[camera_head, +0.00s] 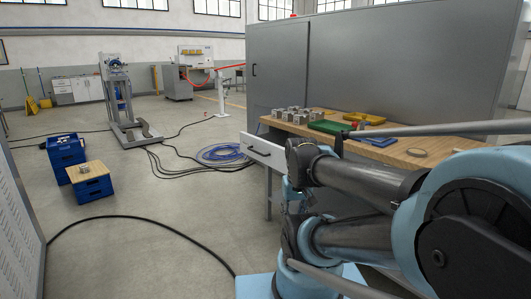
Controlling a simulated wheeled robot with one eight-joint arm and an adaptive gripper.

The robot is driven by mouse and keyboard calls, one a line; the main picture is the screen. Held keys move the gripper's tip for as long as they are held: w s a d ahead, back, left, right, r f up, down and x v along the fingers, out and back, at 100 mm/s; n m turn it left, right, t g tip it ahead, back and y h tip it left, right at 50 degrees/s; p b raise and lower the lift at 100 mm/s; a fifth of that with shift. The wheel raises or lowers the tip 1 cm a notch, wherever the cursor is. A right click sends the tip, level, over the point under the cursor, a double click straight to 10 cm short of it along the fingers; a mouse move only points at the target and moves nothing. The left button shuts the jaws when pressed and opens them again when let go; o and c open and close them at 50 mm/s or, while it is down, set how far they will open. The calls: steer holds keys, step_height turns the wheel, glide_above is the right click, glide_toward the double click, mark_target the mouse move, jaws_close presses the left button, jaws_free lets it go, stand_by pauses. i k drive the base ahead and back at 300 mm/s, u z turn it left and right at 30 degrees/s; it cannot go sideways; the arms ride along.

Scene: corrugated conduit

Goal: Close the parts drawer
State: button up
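The parts drawer (265,152) has a pale front with a dark handle and sits under the wooden top of the workbench (440,150). Its front stands out to the left of the bench, so it looks pulled open. My arm crosses in front of the bench and hides much of the drawer's right side and the bench's lower part. I cannot make out my gripper's fingers in this view. I cannot tell whether any part of my arm touches the drawer.
A tall grey cabinet (340,65) stands behind. Blue crates (66,150), coiled blue hose (220,152) and black cables (150,217) occupy the floor at left.

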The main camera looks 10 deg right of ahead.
mark_target(285, 144)
steer(key=i, duration=0.55)
steer(key=u, duration=0.7)
steer(key=k, duration=1.2)
steer(key=z, duration=0.8)
steer(key=i, duration=0.9)
